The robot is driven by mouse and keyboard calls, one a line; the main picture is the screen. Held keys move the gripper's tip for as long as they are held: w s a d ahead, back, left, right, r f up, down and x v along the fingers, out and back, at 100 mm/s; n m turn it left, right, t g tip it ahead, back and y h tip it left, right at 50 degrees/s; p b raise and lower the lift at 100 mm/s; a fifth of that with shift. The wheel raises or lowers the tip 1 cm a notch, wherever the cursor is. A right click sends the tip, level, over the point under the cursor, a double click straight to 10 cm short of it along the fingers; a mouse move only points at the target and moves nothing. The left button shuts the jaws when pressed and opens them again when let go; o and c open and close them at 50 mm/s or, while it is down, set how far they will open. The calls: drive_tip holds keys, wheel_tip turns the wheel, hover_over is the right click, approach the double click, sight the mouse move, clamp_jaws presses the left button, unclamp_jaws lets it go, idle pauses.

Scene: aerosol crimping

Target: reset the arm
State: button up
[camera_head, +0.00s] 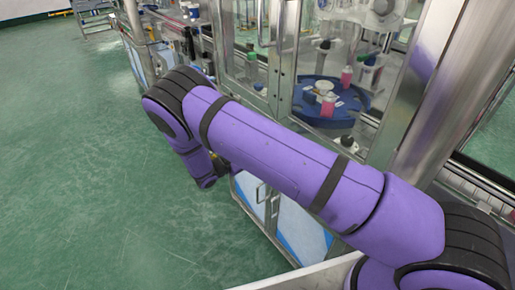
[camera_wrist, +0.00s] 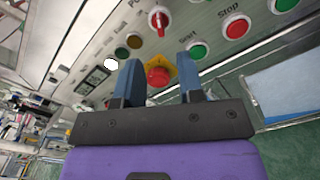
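My arm, purple with black joints, stretches across the head view from the lower right to the upper left and then bends down. My gripper (camera_wrist: 159,88) shows in the wrist view with its two blue-grey fingers spread apart and nothing between them. Beyond the fingers is a control panel (camera_wrist: 180,48). A red emergency-stop button (camera_wrist: 158,72) on a yellow base appears in the gap between the fingertips; I cannot tell how far it is from them. In the head view the fingers are hidden behind the arm.
The panel also carries a red rotary switch (camera_wrist: 158,19) and green buttons (camera_wrist: 197,50). In the head view, a glass-doored machine (camera_head: 246,50) with a blue turntable (camera_head: 312,112) stands close behind my arm. Open green floor (camera_head: 70,160) lies to the left.

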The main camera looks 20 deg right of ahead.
drive_tip(key=shift+v, duration=0.95)
drive_tip(key=s+d+r+m+g+y, duration=0.3)
drive_tip(key=s+d+r+m, duration=0.15)
drive_tip(key=r, duration=0.55)
drive_tip(key=s+d+r+m+g+y, duration=0.25)
drive_tip(key=d+r, duration=0.25)
drive_tip(key=r, duration=0.6)
drive_tip(key=s+d+r+m+g+y, duration=0.3)
drive_tip(key=s+d+r+m+y, duration=0.1)
drive_tip(key=r, duration=0.6)
drive_tip(key=s+d+r+m+t+y, duration=0.1)
drive_tip(key=s+r, duration=0.3)
drive_tip(key=s, duration=0.4)
drive_tip(key=s+d+r+m+t+y, duration=0.1)
drive_tip(key=s+r+m+t+y, duration=0.1)
drive_tip(key=s+r, duration=0.3)
drive_tip(key=s+d+r+m+t+y, duration=0.1)
drive_tip(key=s+r+t+y, duration=0.3)
drive_tip(key=s, duration=0.9)
drive_tip(key=shift+d+r+m, duration=0.15)
drive_tip(key=shift+d+m, duration=0.05)
drive_tip(key=shift+m, duration=0.5)
